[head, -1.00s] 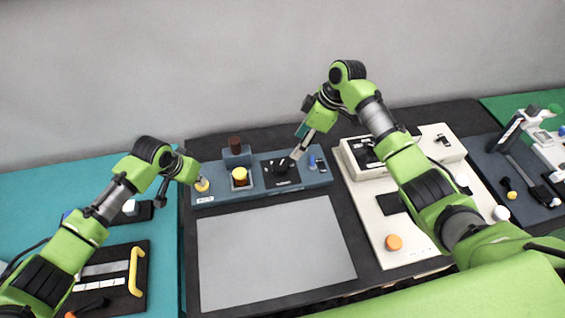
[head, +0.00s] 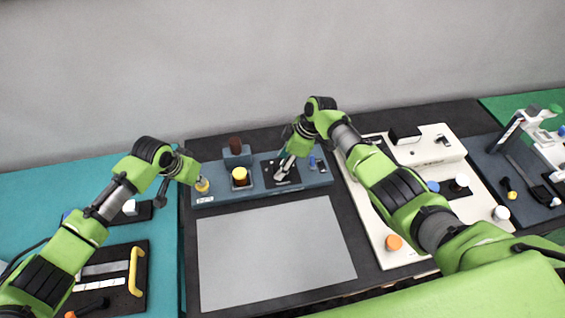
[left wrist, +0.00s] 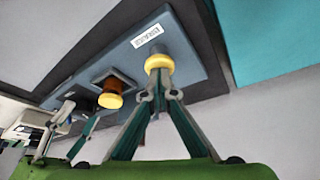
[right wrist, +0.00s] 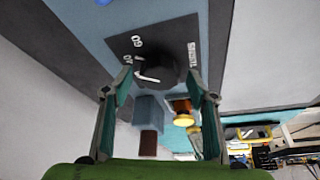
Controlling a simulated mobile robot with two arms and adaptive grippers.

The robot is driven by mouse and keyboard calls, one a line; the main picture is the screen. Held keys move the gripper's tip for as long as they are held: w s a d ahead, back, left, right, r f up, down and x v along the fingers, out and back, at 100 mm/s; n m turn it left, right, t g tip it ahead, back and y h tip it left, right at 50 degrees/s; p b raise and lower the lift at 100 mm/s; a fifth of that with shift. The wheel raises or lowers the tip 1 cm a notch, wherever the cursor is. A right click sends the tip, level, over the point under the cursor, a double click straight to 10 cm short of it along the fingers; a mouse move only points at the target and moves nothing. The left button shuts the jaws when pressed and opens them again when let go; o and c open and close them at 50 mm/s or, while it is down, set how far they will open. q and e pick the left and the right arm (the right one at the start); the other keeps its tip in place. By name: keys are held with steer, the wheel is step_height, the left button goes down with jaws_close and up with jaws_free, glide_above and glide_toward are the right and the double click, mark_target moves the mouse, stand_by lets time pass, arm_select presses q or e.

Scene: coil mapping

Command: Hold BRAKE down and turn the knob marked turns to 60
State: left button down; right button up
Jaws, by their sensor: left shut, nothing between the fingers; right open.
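The yellow BRAKE button (head: 202,185) is at the left end of the blue-grey panel (head: 232,192); its label (left wrist: 147,36) shows in the left wrist view. My left gripper (head: 198,179) is shut and empty, its fingertips against the top of the button (left wrist: 158,62). How far the button is pressed cannot be told. The black turns knob (right wrist: 154,68) with a white pointer sits on a dark plate marked TURNS (right wrist: 192,55). My right gripper (right wrist: 160,80) is open, with its fingertips on either side of the knob; contact is unclear. In the head view this gripper (head: 283,171) partly hides the knob.
A second yellow-topped button (head: 240,174) and a brown-topped block (head: 235,147) stand between BRAKE and the knob. Small switches (head: 317,163) are right of the knob. A cream console (head: 415,150) is further right. The grey mat (head: 275,250) in front is clear.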

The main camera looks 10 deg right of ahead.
arm_select(q)
steer(key=shift+s+f, duration=0.1)
arm_select(e)
steer(key=c, duration=1.1)
steer(key=shift+m, duration=0.3)
steer(key=m, duration=0.1)
steer(key=m+t, duration=0.1)
steer(key=shift+s+a+f+m+h, duration=0.1)
steer(key=shift+s+m+h, duration=0.05)
steer(key=shift+m+h, duration=0.15)
steer(key=shift+m+t+h, duration=0.4)
steer(key=shift+m, duration=1)
